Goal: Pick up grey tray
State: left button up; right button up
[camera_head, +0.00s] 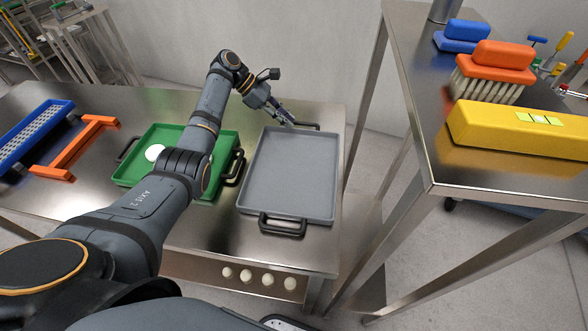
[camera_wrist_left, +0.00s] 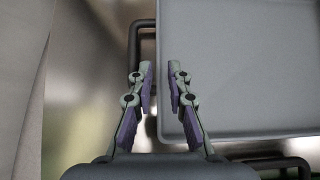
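The grey tray (camera_head: 290,175) lies flat on the steel table, with a black handle (camera_head: 283,225) at its near end and another (camera_head: 303,126) at its far end. My left gripper (camera_head: 287,117) is above the far edge of the tray, close to the far handle. In the left wrist view the gripper (camera_wrist_left: 160,72) shows a gap between its purple-padded fingers, with nothing held. There the tray (camera_wrist_left: 240,70) fills the right side and the far handle (camera_wrist_left: 134,45) shows just left of the fingertips. I cannot tell the height above the handle. My right gripper is out of view.
A green tray (camera_head: 137,172) with a white ball (camera_head: 154,152) stands left of the grey tray, partly behind my left arm. An orange frame (camera_head: 75,150) and blue rack (camera_head: 38,132) lie further left.

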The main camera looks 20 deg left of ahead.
aim_at(300, 129)
pick_arm(q)
jog(key=x, duration=0.5)
jog(key=shift+w+d+r, duration=0.15)
jog(key=shift+w+d, duration=0.05)
grip_shut()
